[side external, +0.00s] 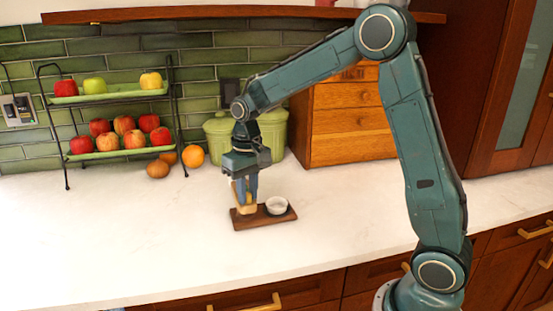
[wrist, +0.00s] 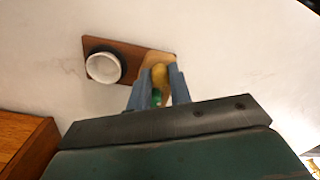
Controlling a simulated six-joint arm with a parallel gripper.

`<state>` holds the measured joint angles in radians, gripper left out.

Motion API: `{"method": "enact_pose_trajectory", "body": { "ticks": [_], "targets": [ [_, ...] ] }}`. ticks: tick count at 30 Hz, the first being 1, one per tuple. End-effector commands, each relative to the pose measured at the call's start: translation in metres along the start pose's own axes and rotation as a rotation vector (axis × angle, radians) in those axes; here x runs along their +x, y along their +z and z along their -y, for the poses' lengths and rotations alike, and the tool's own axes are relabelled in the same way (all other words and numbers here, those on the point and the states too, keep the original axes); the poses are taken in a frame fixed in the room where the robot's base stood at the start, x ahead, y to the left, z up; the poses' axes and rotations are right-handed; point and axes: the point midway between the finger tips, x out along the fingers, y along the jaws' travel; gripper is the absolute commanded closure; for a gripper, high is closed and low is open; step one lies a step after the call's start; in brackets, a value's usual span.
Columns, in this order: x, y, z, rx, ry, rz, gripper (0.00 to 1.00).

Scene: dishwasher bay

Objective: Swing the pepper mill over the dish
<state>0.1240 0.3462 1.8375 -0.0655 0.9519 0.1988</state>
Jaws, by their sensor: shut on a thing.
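My gripper (side external: 245,198) points down over the left end of a dark wooden tray (side external: 262,221), shut on a yellowish piece that I take for the pepper mill (side external: 249,198). In the wrist view the mill (wrist: 159,77) shows as a yellow rounded part between the blue fingers, with a bit of green below it in the picture. A pale tan block-like piece (wrist: 152,60) shows just beyond the fingertips, at the tray's end; whether it joins the mill I cannot tell. The white round dish (side external: 277,204) sits on the tray's right part, on a dark round spot, beside the gripper.
A two-tier fruit rack (side external: 108,97) stands at the back left, with loose fruit, including an orange (side external: 193,156), beside it. A green lidded pot (side external: 272,134) and a wooden drawer box (side external: 350,122) stand behind. The white counter in front is clear.

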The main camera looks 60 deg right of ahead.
Motion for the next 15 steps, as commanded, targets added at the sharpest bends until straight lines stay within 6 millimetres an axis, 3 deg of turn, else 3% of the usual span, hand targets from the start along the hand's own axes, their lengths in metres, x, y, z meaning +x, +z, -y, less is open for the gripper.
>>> {"method": "enact_pose_trajectory", "body": {
  "ticks": [15],
  "targets": [
    [-0.0007,-0.0046,0.0074,0.161,-0.001,-0.009,1.00]
  ]
}}
